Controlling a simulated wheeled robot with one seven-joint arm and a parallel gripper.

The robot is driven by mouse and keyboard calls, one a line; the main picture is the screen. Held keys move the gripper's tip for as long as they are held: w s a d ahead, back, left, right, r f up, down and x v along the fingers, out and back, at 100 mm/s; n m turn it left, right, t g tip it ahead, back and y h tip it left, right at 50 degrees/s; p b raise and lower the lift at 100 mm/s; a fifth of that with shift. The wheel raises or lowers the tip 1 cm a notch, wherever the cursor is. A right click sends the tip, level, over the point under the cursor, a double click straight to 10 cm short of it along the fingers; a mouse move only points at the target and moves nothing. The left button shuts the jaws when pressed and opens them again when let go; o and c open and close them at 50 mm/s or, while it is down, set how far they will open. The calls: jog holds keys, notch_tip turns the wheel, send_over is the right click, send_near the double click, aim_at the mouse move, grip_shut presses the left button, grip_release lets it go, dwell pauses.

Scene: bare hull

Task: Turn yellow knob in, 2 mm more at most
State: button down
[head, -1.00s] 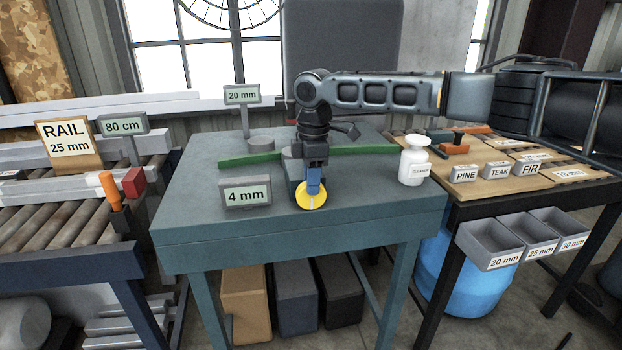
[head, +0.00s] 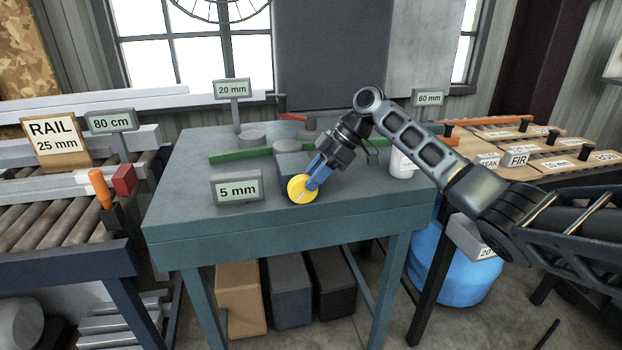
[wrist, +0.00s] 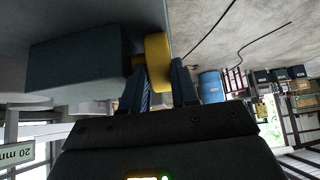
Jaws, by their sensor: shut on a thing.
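The yellow knob (head: 298,191) is a round disc with a pale line on its face, at the front of a dark block (head: 292,164) on the teal table. My gripper (head: 313,182) comes in tilted from the upper right, with its blue fingers shut on the knob. In the wrist view the knob (wrist: 158,62) sits between my two fingers, edge on. A small display (head: 236,187) left of the knob reads 5 mm. My fingers cover part of the knob.
A green strip (head: 237,155) lies behind the block. A white bottle (head: 402,164) stands right of it, partly hidden by my arm. Signs reading 20 mm (head: 232,89) and 60 mm (head: 429,98) stand at the back. The table's front left is clear.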

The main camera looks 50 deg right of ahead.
jog(key=shift+s+d+f+t+y+b, duration=0.15)
jog(key=shift+t+y+b, duration=0.15)
jog(key=shift+y, duration=0.2)
jog(key=c, duration=1.1)
grip_release()
jog(key=shift+c, duration=0.2)
